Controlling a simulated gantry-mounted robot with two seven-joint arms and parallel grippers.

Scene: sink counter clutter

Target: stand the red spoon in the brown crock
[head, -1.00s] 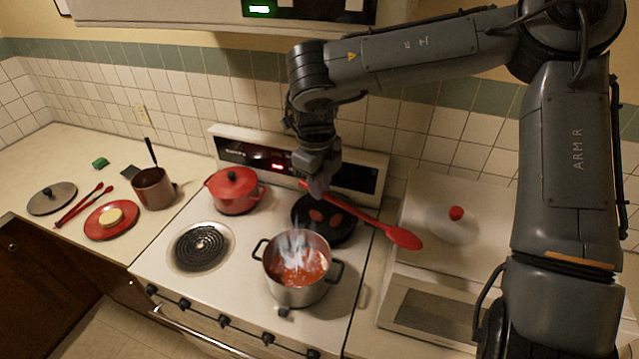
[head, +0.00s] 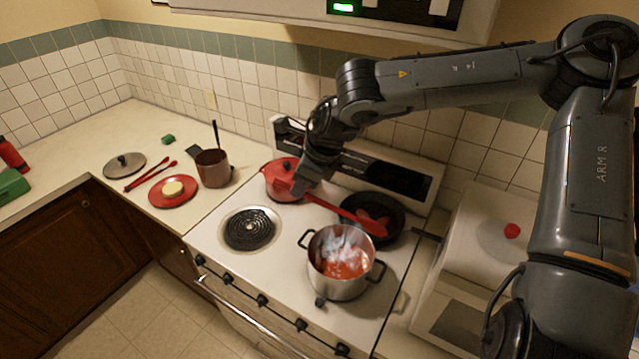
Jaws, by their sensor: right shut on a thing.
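My right gripper (head: 301,186) is shut on the red spoon (head: 335,207) near its handle end, above the back of the stove by the red pot. The spoon slants down to the right, and its bowl (head: 373,226) shows over the frying pan. The brown crock (head: 212,170) stands upright on the counter left of the stove, apart from the gripper. A dark-handled utensil (head: 215,134) sticks up from the crock. My left gripper is not in view.
A red lidded pot (head: 270,184), a dark frying pan (head: 394,211) and a steaming steel pot (head: 338,289) stand on the stove. A red plate (head: 160,199), red tongs (head: 140,182) and a grey lid (head: 124,164) lie left of the crock. The front left coil burner (head: 249,229) is bare.

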